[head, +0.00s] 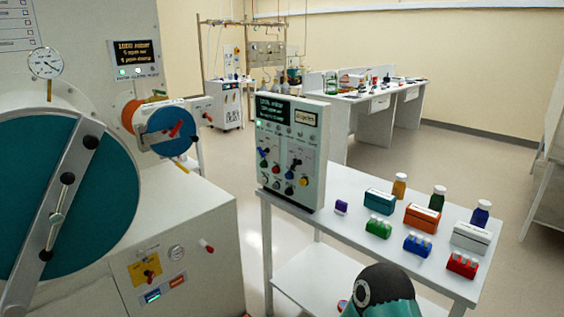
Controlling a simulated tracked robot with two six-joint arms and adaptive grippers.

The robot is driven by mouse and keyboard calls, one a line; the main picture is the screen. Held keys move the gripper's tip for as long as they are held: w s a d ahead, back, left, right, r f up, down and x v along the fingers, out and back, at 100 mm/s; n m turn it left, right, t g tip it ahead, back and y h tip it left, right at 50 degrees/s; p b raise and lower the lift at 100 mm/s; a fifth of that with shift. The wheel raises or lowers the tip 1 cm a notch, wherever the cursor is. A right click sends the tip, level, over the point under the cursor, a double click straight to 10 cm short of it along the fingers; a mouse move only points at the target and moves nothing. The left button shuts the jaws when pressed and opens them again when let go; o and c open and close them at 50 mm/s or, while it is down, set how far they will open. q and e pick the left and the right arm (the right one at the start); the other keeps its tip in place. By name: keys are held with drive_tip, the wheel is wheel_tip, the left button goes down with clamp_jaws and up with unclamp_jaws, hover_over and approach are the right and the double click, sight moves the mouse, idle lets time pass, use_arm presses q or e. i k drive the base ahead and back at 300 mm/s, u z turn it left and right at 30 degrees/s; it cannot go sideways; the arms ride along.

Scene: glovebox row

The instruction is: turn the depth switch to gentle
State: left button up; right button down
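No label for a depth switch is legible, so I cannot tell which control it is. One rotary switch (148,271) with a red and dark knob sits on a yellow plate on the front of the large cabinet at lower left. A standing control panel (291,150) on the white table carries several coloured knobs and switches, too small to read their settings. Neither gripper shows. A dark rounded part with teal sides at the bottom edge looks like a link of my arm; its gripper is out of view.
The large cabinet (200,225) has a round teal door (100,205) with a diagonal bar. The white table (345,230) holds several bottles, boxes and coloured racks. A bench (365,97) and a cart (226,107) stand behind. Floor between cabinet and table is narrow but clear.

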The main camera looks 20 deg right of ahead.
sight(294, 164)
drive_tip(key=u, duration=0.05)
drive_tip(key=i, duration=1)
drive_tip(key=z, duration=0.1)
